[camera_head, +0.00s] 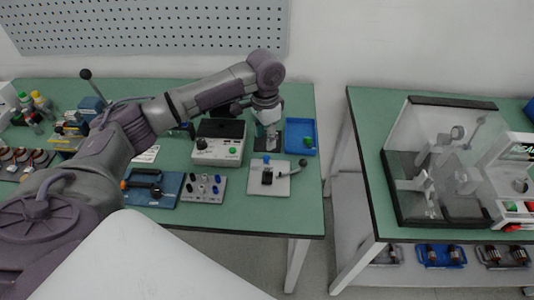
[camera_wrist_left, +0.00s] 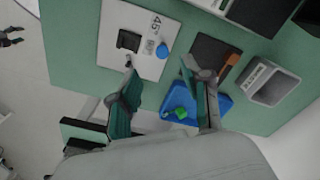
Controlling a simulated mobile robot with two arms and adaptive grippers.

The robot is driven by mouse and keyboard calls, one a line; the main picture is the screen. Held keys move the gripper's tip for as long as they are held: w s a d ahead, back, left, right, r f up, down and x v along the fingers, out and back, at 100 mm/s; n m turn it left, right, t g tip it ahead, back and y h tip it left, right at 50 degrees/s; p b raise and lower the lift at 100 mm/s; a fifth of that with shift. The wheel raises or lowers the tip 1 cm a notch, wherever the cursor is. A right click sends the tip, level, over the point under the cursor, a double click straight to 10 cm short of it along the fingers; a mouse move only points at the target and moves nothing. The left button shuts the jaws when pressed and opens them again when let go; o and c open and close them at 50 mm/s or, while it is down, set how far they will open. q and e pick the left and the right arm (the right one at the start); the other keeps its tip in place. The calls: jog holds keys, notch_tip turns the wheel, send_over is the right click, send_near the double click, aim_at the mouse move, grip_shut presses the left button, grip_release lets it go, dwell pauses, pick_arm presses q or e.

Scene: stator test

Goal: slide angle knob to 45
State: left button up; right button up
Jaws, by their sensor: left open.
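A white plate (camera_head: 284,188) lies near the table's right front in the head view. The plate also shows in the wrist view (camera_wrist_left: 112,24), with 45 and 90 printed on it, a black block (camera_wrist_left: 129,40) and a round blue knob (camera_wrist_left: 162,50). I cannot tell for sure which part is the angle knob. My left gripper (camera_head: 268,132) is above the table behind the plate. In the wrist view, the left gripper (camera_wrist_left: 159,70) has its fingers apart with nothing between them. My right gripper is not in view.
A blue tray (camera_head: 300,125) with a green piece is right of my left gripper. A lever with a dark ball end (camera_head: 303,162) extends from the plate. A control box (camera_head: 218,150) stands left of it. A second table (camera_head: 365,140) bears a clear-walled machine (camera_head: 440,150).

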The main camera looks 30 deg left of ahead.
pick_arm(q)
send_over(267, 157)
notch_tip(267, 157, down, 4)
jog(key=shift+s+a+f, duration=0.1)
jog(key=shift+f, duration=0.15)
notch_tip(267, 157, down, 4)
jog(key=shift+r+p, duration=0.15)
jog(key=shift+p, duration=0.15)
jog(key=shift+f, duration=0.65)
jog(key=shift+c, duration=0.8)
jog(key=c, duration=0.5)
grip_shut()
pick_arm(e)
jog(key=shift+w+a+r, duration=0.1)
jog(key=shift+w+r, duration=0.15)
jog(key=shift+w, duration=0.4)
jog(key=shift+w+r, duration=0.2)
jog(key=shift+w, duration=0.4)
